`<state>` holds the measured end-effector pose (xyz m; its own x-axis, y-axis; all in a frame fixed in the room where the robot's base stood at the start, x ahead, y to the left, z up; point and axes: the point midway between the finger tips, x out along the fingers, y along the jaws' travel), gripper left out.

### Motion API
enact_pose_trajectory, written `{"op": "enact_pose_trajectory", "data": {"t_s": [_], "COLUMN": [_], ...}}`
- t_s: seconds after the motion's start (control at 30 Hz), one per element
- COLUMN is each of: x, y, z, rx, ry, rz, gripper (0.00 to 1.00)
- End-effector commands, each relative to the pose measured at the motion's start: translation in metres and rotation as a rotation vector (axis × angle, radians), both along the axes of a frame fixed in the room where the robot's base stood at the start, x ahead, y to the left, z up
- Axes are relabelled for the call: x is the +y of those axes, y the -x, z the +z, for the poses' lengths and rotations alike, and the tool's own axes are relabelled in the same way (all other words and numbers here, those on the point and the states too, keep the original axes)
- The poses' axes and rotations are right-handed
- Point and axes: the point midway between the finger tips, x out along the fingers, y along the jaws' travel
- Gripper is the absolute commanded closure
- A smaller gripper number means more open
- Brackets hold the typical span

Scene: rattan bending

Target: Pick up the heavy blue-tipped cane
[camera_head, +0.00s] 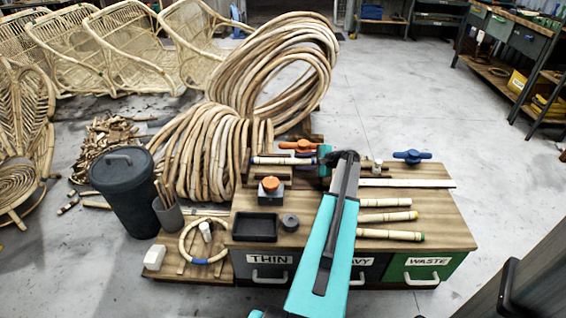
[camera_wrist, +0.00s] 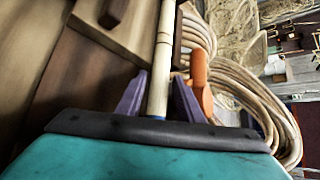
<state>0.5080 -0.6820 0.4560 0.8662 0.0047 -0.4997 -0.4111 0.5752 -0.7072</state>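A pale cane (camera_head: 285,161) lies near the back of the wooden bench, by the orange-handled clamp. In the wrist view the cane (camera_wrist: 161,60) runs between my gripper's two purple fingers (camera_wrist: 160,90), with narrow gaps on both sides. A blue band (camera_wrist: 155,117) shows at its near end, partly cut off by my wrist. In the head view my gripper (camera_head: 312,158) reaches over the bench at this cane's right end. My arm hides part of the bench. Several other pale canes (camera_head: 388,217) lie on the right side; the lowest has a green tip.
The bench (camera_head: 440,205) has drawers marked THIN (camera_head: 268,259), one partly hidden, and WASTE (camera_head: 428,262). A black tray (camera_head: 255,227), an orange-topped block (camera_head: 270,190), an orange clamp (camera_head: 298,145) and a blue clamp (camera_head: 412,156) stand on it. Rattan coils (camera_head: 215,150) lie behind.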

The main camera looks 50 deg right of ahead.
Motion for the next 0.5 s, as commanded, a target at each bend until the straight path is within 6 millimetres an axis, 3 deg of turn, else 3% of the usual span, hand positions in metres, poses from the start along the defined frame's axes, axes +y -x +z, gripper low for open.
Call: {"op": "enact_pose_trajectory", "data": {"t_s": [0.13, 0.3, 0.5], "x": [-0.0001, -0.0003, -0.0004], "y": [0.0004, 0.0005, 0.0006], "z": [0.0000, -0.0001, 0.0003], "rx": [0.000, 0.000, -0.001], "ry": [0.000, 0.000, -0.001], "rz": [0.000, 0.000, -0.001], "gripper": [0.70, 0.98, 1.00]}}
